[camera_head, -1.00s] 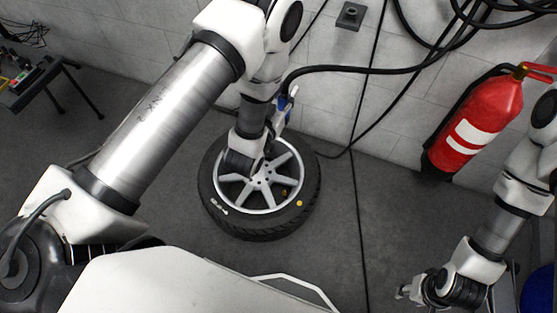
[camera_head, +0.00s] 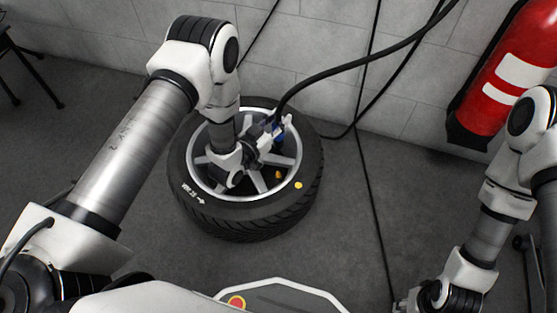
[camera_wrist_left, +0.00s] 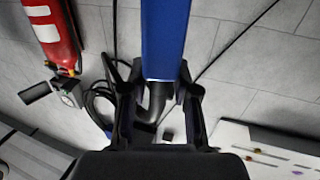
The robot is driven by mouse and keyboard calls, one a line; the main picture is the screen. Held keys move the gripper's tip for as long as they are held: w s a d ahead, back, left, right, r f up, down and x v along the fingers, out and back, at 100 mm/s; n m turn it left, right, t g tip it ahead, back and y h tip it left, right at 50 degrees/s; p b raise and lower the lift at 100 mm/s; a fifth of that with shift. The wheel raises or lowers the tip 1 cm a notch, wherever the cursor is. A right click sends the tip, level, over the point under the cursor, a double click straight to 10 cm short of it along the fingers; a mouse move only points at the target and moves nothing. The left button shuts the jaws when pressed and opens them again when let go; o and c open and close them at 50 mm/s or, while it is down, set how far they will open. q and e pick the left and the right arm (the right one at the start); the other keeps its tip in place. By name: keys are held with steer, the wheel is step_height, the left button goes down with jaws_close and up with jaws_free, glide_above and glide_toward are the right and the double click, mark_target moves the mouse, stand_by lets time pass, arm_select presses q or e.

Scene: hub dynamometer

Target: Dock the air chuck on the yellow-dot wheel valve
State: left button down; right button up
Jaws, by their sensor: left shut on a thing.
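The wheel lies flat on the floor, its black tire (camera_head: 240,222) around a silver spoked rim. A yellow dot (camera_head: 298,185) marks the tire's right side. A small orange-yellow piece (camera_head: 278,175), perhaps the valve cap, shows inside the rim near the dot. My left gripper (camera_head: 272,137) is over the upper right of the rim, shut on the blue air chuck (camera_head: 279,131). In the left wrist view the chuck (camera_wrist_left: 165,40) sits between the fingers (camera_wrist_left: 158,95); its working end is out of sight. My right gripper (camera_head: 403,305) is at the bottom edge, mostly cut off.
A black hose (camera_head: 340,72) runs from the chuck up to the right. A red fire extinguisher (camera_head: 500,75) stands by the wall at right. A thin black cable (camera_head: 372,200) crosses the floor right of the wheel. The floor between the wheel and my right arm is otherwise clear.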

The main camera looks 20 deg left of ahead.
mark_target(279, 143)
arm_select(q)
steer(key=shift+m+g+h, duration=0.3)
steer(key=shift+m+h, duration=0.2)
steer(key=shift+h, duration=0.2)
steer(key=f+b, duration=0.2)
steer(key=f, duration=0.1)
steer(key=f+b, duration=0.3)
steer(key=f, duration=0.1)
steer(key=f+b, duration=0.2)
steer(key=f, duration=0.2)
steer(key=shift+w+f, duration=0.15)
steer(key=shift+w, duration=0.2)
step_height(279, 143, down, 6)
steer(key=b, duration=0.5)
steer(key=shift+r, duration=0.25)
arm_select(e)
step_height(279, 143, down, 15)
steer(key=shift+r, duration=0.2)
arm_select(q)
steer(key=shift+a, duration=0.1)
arm_select(e)
steer(key=shift+r, duration=0.1)
arm_select(q)
steer(key=shift+p, duration=0.3)
arm_select(e)
steer(key=shift+r, duration=0.2)
